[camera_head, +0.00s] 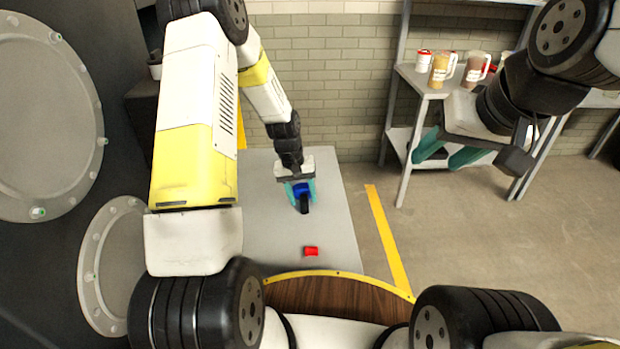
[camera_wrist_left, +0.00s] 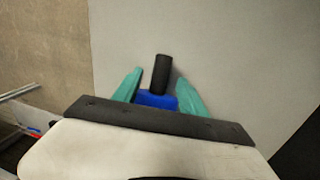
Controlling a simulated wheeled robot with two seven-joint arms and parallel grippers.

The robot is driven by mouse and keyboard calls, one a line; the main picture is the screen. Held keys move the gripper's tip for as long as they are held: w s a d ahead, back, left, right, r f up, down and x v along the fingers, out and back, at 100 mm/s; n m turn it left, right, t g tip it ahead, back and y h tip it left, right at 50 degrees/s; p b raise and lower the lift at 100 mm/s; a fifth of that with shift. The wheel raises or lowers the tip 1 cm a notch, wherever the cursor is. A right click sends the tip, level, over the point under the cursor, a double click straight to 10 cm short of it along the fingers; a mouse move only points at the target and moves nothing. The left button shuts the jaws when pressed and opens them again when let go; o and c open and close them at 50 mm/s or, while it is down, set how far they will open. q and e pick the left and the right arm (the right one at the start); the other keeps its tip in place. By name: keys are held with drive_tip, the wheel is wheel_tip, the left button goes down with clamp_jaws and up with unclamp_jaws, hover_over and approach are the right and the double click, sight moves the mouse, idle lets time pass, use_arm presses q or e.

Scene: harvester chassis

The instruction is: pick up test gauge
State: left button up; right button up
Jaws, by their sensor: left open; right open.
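A test gauge (camera_head: 303,196), with a blue body and a black cylindrical end, is over the grey table. It also shows in the left wrist view, with its blue part (camera_wrist_left: 157,100) between the green fingers and its black end (camera_wrist_left: 161,74) beyond them. My left gripper (camera_head: 300,190) is open, with its fingers on either side of the blue part. A gap shows at the right finger in the wrist view; contact on the left side I cannot tell. My right gripper (camera_head: 448,155) is open and empty, raised at the right before the shelf.
A small red object (camera_head: 311,251) lies on the grey table (camera_head: 265,235) nearer to me. A metal shelf (camera_head: 401,165) with mugs (camera_head: 441,70) stands at the back right. A large dark panel with round flanged covers (camera_head: 45,115) is close on the left.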

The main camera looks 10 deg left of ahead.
use_arm(q)
drive_tip(key=shift+d+f, duration=0.15)
drive_tip(key=shift+f, duration=0.7)
drive_tip(key=shift+c, duration=0.3)
clamp_jaws()
drive_tip(key=shift+w, duration=0.1)
idle(0.4)
